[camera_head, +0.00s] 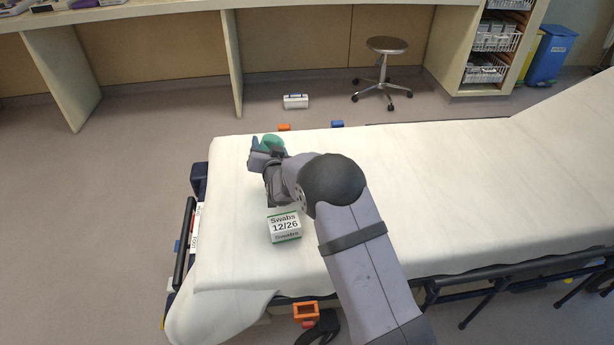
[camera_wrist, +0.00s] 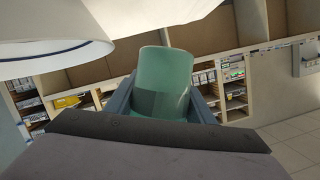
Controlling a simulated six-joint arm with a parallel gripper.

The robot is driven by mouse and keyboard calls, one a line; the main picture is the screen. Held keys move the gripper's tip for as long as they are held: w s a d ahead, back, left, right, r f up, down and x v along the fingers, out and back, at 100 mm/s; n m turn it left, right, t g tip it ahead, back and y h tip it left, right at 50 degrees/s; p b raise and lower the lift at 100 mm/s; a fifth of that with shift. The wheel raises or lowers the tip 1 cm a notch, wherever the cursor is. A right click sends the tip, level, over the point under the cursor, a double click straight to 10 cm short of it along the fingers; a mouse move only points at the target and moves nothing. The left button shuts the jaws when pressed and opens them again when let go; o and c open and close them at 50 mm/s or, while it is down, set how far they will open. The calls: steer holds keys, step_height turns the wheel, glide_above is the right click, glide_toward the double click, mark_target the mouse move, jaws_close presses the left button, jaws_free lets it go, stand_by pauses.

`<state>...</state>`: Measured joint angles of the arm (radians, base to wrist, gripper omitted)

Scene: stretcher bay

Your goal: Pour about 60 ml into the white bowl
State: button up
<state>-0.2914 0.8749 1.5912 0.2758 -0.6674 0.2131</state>
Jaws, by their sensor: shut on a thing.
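A green cup (camera_wrist: 165,75) is between the two fingers of my gripper (camera_wrist: 163,102) in the wrist view. The gripper is shut on it. In the head view, the green cup (camera_head: 272,143) shows partly at my gripper (camera_head: 266,148), over the far left part of the bed. The white bowl (camera_wrist: 45,25), with a dark blue line near its rim, fills the upper left of the wrist view, close to the cup and apart from it in the picture. I cannot make out the bowl in the head view; my arm may hide it. The cup's contents and any flow cannot be told.
A swabs box (camera_head: 284,226) stands on the white-sheeted bed (camera_head: 450,190), just nearer than my gripper. The sheet to the right is clear. A stool (camera_head: 385,70) and a counter (camera_head: 160,12) stand beyond the bed.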

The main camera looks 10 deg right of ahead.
mark_target(276, 138)
steer(key=shift+s+d+r+m+t+y+b, duration=0.1)
steer(key=shift+d+r+m+t+y+b, duration=0.15)
steer(key=shift+d+m+b, duration=0.25)
steer(key=shift+s+d+r+m+t+y+b, duration=0.15)
steer(key=shift+d+m+t+y+b, duration=0.1)
steer(key=shift+d+m, duration=0.35)
steer(key=shift+d+r+m+t+y, duration=0.1)
steer(key=shift+r+m+t+y, duration=0.3)
steer(key=shift+r+m, duration=0.7)
steer(key=shift+r+m+t+b, duration=0.3)
steer(key=shift+m+t+b, duration=0.15)
steer(key=shift+m, duration=0.65)
steer(key=shift+s+d+r+m+t, duration=0.1)
steer(key=shift+d+r+m+t, duration=0.15)
steer(key=shift+r+m+t, duration=0.45)
steer(key=shift+s+d+f+m+b, duration=0.15)
steer(key=shift+d+f+m+b, duration=0.55)
steer(key=shift+b, duration=0.5)
